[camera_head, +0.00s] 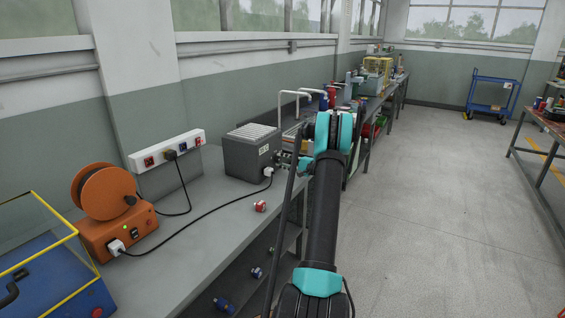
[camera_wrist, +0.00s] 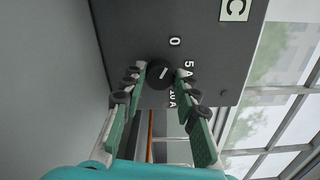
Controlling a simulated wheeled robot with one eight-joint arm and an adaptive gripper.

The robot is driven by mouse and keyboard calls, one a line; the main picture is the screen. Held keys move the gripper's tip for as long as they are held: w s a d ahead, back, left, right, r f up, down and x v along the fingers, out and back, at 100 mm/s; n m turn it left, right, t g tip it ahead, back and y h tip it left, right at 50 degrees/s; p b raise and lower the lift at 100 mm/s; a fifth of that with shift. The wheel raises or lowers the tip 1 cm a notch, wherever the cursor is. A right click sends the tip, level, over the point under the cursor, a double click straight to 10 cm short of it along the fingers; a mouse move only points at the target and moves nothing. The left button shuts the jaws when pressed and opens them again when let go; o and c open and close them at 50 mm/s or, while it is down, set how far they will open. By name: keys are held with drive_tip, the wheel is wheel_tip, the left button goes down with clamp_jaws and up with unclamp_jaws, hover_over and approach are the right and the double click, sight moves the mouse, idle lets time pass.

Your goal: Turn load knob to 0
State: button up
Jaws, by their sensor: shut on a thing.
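The load knob (camera_wrist: 160,72) is a round black knob with a white pointer line, on the dark grey face of a box (camera_wrist: 140,25). The box also shows in the head view (camera_head: 240,158), standing on the bench. White marks "0", "5A" and "10A" curve along the knob's right side. The pointer line slants up and right, roughly between "0" and "5A"; the exact setting is hard to tell. My gripper (camera_wrist: 160,77) is shut on the knob, one green-padded finger on each side. In the head view my arm reaches the box's right face and the knob is hidden.
A black cable runs from the box to an orange cable reel (camera_head: 112,235). A socket strip (camera_head: 167,151) is on the wall. A red-and-white plug (camera_head: 260,206) lies on the bench (camera_head: 200,235). A blue, yellow-edged case (camera_head: 45,270) stands at left.

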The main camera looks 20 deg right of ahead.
idle(0.3)
drive_tip(key=o, duration=1.2)
drive_tip(key=shift+c, duration=0.2)
drive_tip(key=v, duration=1.2)
